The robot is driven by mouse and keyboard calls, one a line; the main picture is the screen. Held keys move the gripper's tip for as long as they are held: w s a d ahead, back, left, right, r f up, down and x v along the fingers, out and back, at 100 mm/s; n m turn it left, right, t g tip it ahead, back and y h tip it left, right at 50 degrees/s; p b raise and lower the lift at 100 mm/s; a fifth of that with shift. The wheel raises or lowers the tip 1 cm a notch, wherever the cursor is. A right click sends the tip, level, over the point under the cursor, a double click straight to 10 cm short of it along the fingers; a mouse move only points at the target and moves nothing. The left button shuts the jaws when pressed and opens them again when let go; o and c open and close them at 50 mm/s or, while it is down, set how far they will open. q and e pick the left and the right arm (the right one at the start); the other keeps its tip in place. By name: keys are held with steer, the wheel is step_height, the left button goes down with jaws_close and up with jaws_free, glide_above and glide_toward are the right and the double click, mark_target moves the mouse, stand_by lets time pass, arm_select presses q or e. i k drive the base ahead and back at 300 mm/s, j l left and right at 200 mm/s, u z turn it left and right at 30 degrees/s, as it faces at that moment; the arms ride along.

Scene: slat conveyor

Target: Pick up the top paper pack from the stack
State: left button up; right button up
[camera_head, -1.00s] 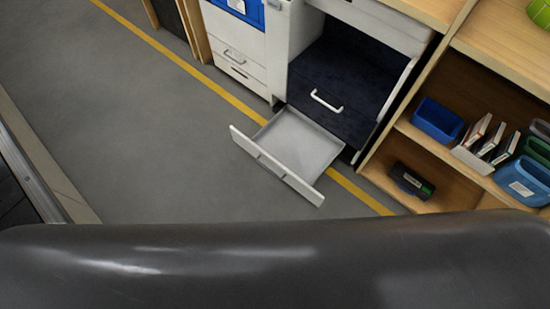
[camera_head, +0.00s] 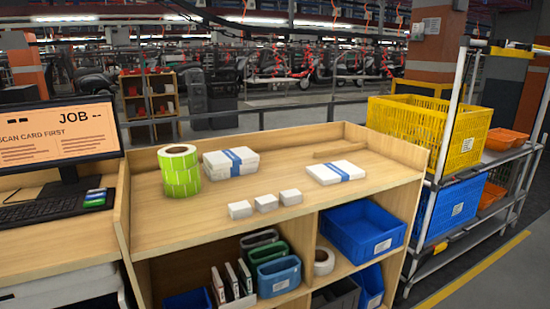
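A short stack of white paper packs with a blue band (camera_head: 230,162) lies on the wooden bench top, left of its middle. The top pack (camera_head: 222,157) rests on at least one more pack, whose edge shows below it. A separate flat white pack with a blue band (camera_head: 325,175) lies further right on the same top. Neither of my grippers is in view.
A green label roll (camera_head: 179,171) stands close left of the stack. Several small white boxes (camera_head: 265,203) sit in front. A monitor (camera_head: 62,140) and keyboard are at left. Raised wooden edges (camera_head: 400,150) border the bench top. A rack with yellow crate (camera_head: 430,125) stands right.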

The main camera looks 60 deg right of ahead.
mark_target(223, 159)
steer(key=z, duration=1.45)
steer(key=i+l+z, duration=0.15)
steer(key=i+j, duration=0.05)
